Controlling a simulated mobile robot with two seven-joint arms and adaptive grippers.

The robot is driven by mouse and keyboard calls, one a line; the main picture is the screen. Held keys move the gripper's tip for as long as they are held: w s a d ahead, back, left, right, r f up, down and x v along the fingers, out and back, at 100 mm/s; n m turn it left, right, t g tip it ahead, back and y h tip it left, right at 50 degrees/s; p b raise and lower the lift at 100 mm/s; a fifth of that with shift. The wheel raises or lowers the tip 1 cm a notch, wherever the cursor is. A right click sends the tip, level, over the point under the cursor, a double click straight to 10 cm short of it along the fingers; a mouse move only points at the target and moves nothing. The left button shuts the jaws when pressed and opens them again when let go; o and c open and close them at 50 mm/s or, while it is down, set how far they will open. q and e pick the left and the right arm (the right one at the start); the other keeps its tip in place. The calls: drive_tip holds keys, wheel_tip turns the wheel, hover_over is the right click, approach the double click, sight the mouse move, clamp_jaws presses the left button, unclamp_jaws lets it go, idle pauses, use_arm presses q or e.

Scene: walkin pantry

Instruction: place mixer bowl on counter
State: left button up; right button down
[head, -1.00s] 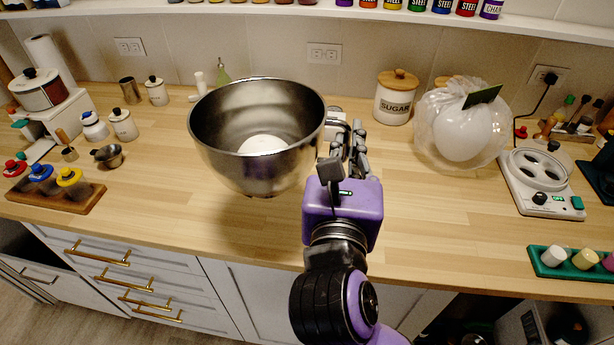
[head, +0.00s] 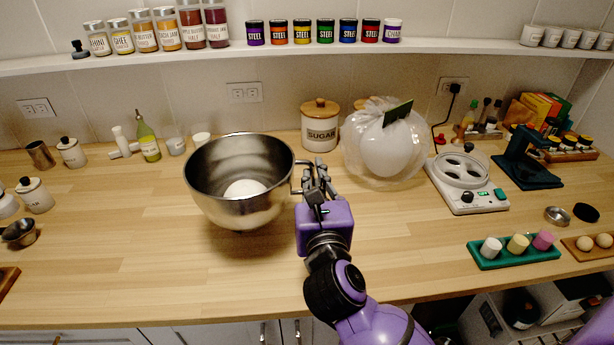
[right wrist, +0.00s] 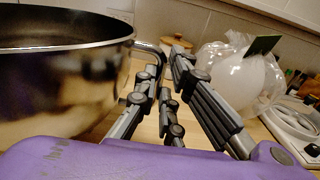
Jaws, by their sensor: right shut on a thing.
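The mixer bowl (head: 215,207) is a shiny steel bowl with a side handle and a round white shape (head: 243,188) inside. It is upright over the left-middle of the wooden counter (head: 130,265). A soft shadow lies under it; I cannot tell whether its base touches the counter. My right gripper (head: 314,178) is at the bowl's right side, shut on its handle. In the right wrist view the bowl (right wrist: 60,90) fills the left side, beside the dark fingers (right wrist: 165,85). My left gripper is not in view.
A sugar jar (head: 320,132) and a bagged white round object (head: 387,150) stand behind and right of the gripper. A white device (head: 468,190) and a green tray (head: 512,256) are to the right. Small bottles stand behind the bowl. The counter front is clear.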

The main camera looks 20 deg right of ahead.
drive_tip(key=f, duration=0.2)
drive_tip(key=f+b, duration=0.1)
drive_tip(key=f, duration=0.1)
drive_tip(key=shift+w+d, duration=0.3)
drive_tip(key=c, duration=1.9)
unclamp_jaws()
drive_tip(key=shift+f, duration=0.1)
drive_tip(key=shift+o, duration=0.2)
drive_tip(key=b+v, duration=0.2)
drive_tip(key=v, duration=1)
drive_tip(key=shift+r, duration=0.2)
